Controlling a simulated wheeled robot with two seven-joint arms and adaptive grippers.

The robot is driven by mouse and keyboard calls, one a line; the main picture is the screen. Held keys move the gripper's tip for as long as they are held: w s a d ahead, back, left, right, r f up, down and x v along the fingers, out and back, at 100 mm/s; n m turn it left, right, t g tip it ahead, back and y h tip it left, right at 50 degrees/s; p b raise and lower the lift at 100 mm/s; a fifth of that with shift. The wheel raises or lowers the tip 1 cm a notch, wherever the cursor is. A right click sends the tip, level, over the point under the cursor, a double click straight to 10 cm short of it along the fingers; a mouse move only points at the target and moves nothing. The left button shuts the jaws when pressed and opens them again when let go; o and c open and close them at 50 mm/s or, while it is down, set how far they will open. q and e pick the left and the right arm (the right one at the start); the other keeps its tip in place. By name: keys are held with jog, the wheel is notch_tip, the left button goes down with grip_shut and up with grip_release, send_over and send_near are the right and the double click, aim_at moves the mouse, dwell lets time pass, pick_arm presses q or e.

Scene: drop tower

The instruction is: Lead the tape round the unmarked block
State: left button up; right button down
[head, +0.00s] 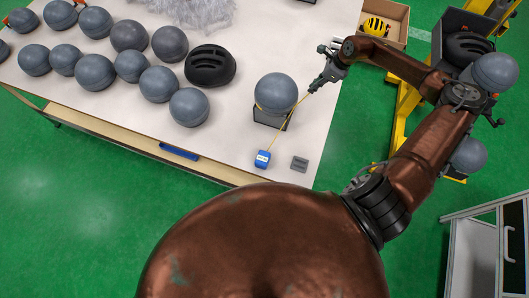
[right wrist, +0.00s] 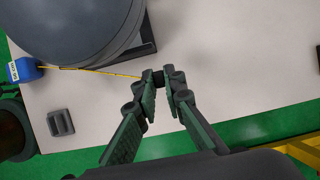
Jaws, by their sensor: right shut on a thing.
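A blue tape measure (head: 262,158) sits near the table's front edge; it also shows in the right wrist view (right wrist: 22,70). Its thin yellow tape (head: 290,116) runs straight out to my right gripper (head: 316,84), which is shut on the tape end right of a grey ball (head: 276,92). The ball rests on a dark stand (head: 272,119). A short yellow mark shows at the ball's lower left; I cannot tell whether it is tape. A small grey slotted block (head: 299,163) lies right of the tape measure, clear of the tape. I see no markings on it. My left gripper is out of view.
Several grey balls (head: 157,84) and a black helmet (head: 210,66) stand on the white table (head: 225,150) to the left. A box with a yellow helmet (head: 376,27) and a yellow frame (head: 405,104) stand beyond the right edge. The table around the small block is clear.

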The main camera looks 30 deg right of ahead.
dwell(0.5)
notch_tip(320, 180, up, 24)
jog(key=p, duration=1.2)
